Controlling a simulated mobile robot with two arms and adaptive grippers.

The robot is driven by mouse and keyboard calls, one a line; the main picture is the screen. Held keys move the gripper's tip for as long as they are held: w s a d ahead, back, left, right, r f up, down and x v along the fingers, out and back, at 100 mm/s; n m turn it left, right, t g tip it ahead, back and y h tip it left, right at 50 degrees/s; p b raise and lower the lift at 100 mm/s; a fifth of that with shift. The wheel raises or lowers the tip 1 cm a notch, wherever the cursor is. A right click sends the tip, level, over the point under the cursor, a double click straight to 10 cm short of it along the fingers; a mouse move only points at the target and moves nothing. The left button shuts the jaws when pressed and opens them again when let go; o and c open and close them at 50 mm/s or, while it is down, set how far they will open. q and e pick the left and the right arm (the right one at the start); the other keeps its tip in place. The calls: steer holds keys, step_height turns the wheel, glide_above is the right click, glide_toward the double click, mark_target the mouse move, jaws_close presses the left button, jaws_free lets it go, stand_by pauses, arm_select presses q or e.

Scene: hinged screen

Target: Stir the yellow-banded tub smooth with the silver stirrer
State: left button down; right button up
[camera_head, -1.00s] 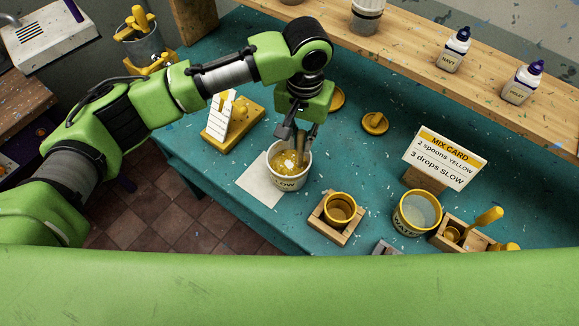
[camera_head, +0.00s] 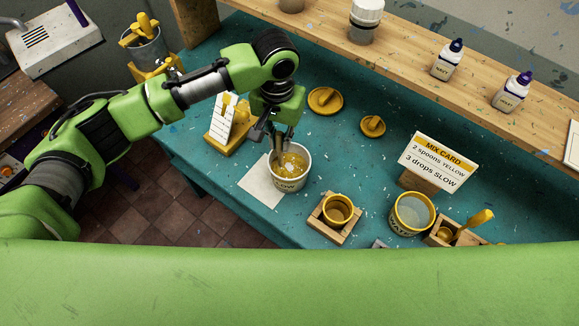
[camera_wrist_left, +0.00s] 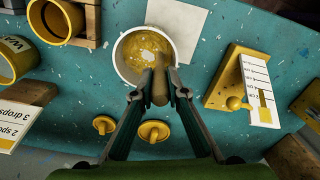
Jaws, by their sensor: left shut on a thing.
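The white tub (camera_head: 288,181), with "LOW" readable on its side, stands on a pale sheet on the teal table. Its yellow contents (camera_head: 293,163) carry pale specks and streaks. My left gripper (camera_head: 275,140) is over the tub's far-left side, pointing down. It is shut on the stirrer, whose dull tan-grey shaft (camera_wrist_left: 160,90) shows between the fingers in the left wrist view. The stirrer's lower end reaches into the tub; its tip is hidden in the contents. The tub (camera_wrist_left: 120,62) also shows in the left wrist view. My right gripper is not in view.
A yellow cup (camera_head: 338,209) in a wooden holder and a water tub (camera_head: 409,228) stand to the right. A mix card (camera_head: 438,163) stands behind them. Two yellow lids (camera_head: 325,100) lie behind the tub. A yellow stand with a card (camera_head: 232,125) is close on the left.

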arm_select(q)
steer(key=shift+s+a+r, duration=0.1)
steer(key=shift+s+a, duration=0.15)
steer(key=shift+s, duration=0.55)
steer(key=shift+s+d+p, duration=0.35)
steer(key=shift+s+d, duration=0.05)
steer(key=shift+s, duration=0.25)
steer(key=shift+s+d, duration=0.2)
steer(key=shift+d, duration=0.6)
steer(key=shift+s+d, duration=0.15)
steer(key=shift+d, duration=0.6)
